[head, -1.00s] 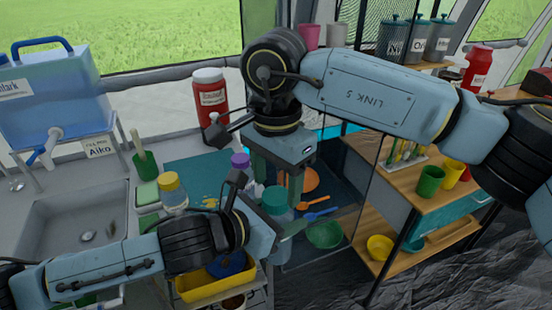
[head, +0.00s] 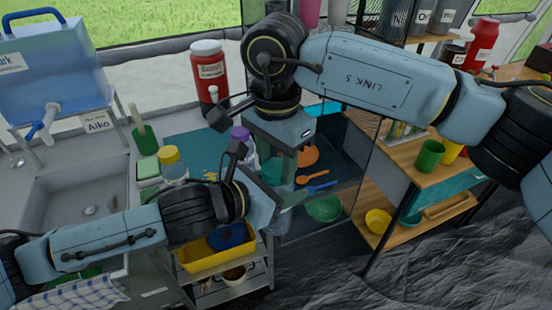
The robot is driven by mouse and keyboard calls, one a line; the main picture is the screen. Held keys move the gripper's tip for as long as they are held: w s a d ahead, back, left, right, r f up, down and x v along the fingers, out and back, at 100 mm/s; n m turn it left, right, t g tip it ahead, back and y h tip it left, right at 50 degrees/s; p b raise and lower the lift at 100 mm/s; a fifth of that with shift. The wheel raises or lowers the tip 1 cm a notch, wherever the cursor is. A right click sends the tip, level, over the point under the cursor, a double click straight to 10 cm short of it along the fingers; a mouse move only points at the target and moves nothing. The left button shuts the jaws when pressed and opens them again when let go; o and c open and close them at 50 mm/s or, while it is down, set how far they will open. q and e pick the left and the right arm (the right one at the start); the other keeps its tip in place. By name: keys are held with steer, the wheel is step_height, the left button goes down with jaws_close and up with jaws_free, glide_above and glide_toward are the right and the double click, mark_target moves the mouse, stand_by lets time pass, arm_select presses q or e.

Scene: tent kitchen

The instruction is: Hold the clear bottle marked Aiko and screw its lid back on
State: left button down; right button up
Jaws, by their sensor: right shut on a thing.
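My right gripper (head: 277,168) points down in the middle of the head view. Its fingers are shut on a teal lid (head: 272,172). My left gripper (head: 286,208) comes in from the left, just below it. Its wrist covers most of what is under the lid, so I cannot make out the clear bottle or whether the lid sits on it. The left fingers are mostly hidden, and I cannot tell how they stand. A card marked Aiko (head: 97,122) stands at the back left by the water tank; no Aiko mark on a bottle is readable.
A yellow-lidded clear bottle (head: 172,165) and a purple-lidded bottle (head: 241,137) stand on the counter. A yellow tray (head: 203,264) lies below my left wrist. A green bowl (head: 324,209) and utensils lie to the right. A wooden shelf (head: 400,185) stands further right.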

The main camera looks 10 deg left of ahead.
steer(key=m, duration=0.6)
steer(key=o, duration=1.1)
steer(key=shift+r, duration=0.1)
steer(key=shift+r, duration=2.15)
steer(key=o, duration=0.5)
